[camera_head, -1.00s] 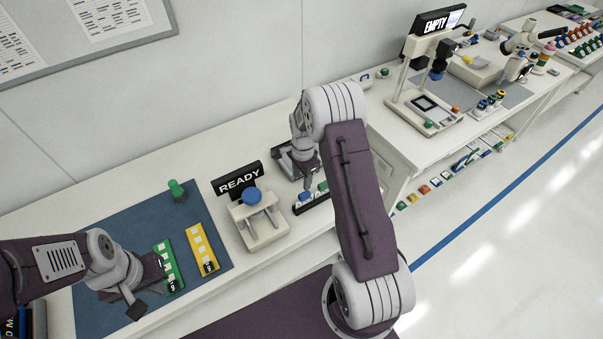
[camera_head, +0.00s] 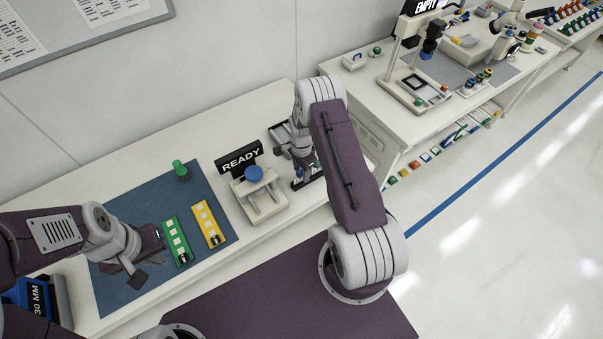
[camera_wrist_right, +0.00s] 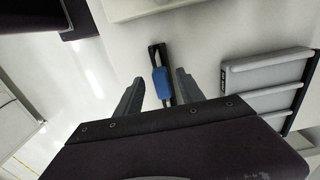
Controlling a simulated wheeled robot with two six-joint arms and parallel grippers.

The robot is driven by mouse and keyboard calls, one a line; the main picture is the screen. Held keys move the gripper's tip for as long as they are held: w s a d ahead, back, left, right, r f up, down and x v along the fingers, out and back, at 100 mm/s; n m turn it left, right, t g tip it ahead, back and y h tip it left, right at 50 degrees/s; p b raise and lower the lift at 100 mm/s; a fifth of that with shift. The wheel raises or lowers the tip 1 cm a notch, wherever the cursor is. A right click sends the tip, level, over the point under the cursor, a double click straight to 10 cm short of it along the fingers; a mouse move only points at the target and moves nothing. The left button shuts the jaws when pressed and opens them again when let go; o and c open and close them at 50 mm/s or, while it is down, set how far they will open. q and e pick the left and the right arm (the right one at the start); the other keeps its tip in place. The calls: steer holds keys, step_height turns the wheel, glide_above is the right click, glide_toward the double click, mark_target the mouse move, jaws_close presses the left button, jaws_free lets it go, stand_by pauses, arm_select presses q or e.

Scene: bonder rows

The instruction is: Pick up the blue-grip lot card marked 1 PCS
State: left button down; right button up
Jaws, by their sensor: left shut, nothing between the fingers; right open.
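In the right wrist view a card with a blue grip (camera_wrist_right: 161,83) stands in a dark narrow rack (camera_wrist_right: 154,56). My right gripper (camera_wrist_right: 160,78) is open, with one finger on each side of the blue grip and visible gaps to both. No marking on the card can be read. In the head view the right gripper (camera_head: 303,172) is over the dark rack (camera_head: 312,178) and hides most of it and its cards. My left gripper (camera_head: 145,270) is shut and empty above the blue mat, left of the green strip.
A grey barred tray (camera_wrist_right: 268,76) lies beside the rack. A press with a blue knob (camera_head: 258,197) and a READY sign (camera_head: 238,158) stand left of it. Green (camera_head: 177,241) and yellow (camera_head: 209,224) strips lie on the blue mat (camera_head: 140,213). A second bench (camera_head: 375,85) stands right.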

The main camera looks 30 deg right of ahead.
step_height(320, 180, down, 2)
steer(key=shift+w+d+f, duration=0.15)
steer(key=shift+d+f, duration=0.15)
steer(key=shift+f, duration=0.1)
steer(key=shift+a+r, duration=0.15)
steer(key=shift+a, duration=0.05)
jaws_close()
arm_select(q)
steer(key=shift+w+d+r, duration=0.15)
steer(key=shift+d+r, duration=0.05)
steer(key=shift+r, duration=0.25)
arm_select(e)
steer(key=shift+d, duration=0.1)
arm_select(q)
steer(key=shift+f, duration=0.1)
